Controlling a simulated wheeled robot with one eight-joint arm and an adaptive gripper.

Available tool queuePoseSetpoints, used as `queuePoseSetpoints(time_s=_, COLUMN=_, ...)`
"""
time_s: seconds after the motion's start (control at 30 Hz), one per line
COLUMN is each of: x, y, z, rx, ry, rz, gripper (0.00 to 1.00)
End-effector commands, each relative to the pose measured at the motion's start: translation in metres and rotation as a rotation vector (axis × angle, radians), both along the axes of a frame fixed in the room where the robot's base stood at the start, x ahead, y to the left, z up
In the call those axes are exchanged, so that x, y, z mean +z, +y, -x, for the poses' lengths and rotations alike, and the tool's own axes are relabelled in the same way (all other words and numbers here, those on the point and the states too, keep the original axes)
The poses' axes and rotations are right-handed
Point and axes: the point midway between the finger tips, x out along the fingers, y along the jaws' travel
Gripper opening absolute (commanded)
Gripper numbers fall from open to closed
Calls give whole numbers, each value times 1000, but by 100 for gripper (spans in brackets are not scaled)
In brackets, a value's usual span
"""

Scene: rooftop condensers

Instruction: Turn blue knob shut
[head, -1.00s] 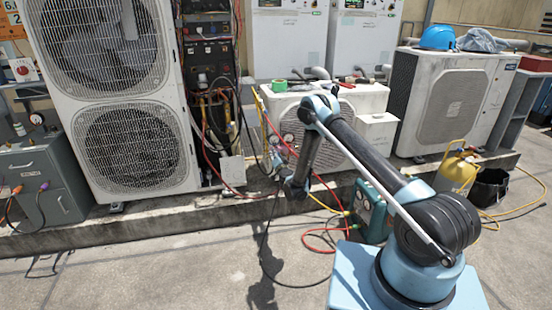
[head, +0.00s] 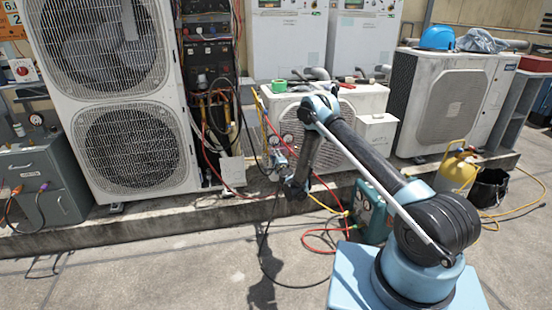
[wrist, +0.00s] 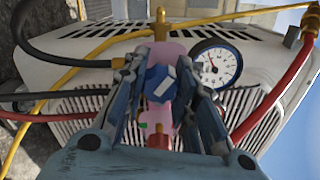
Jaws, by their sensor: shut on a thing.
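The blue knob (wrist: 160,84) shows in the wrist view with a white bar mark on its face, on a pink manifold body (wrist: 183,105). My gripper (wrist: 160,88) has one finger on each side of the knob and is shut on it. In the head view my gripper (head: 281,160) is small, in front of the left side of the low white condenser (head: 375,100). The knob is too small to make out there. A round white gauge (wrist: 216,64) sits right of the knob in the wrist view.
A yellow hose (wrist: 100,47), a black hose (wrist: 55,60) and a red hose (wrist: 275,92) run close around the manifold. A teal case (head: 370,210) stands on the ground beside hoses. The concrete floor (head: 150,265) at front left is mostly clear.

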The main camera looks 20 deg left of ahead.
Motion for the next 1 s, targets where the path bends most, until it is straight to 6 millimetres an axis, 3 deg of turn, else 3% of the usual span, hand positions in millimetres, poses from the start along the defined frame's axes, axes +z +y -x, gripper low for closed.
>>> queuePoseSetpoints(time_s=1.0, x=1, y=-2, z=-1, rx=-3, ry=475, rz=-778, gripper=2)
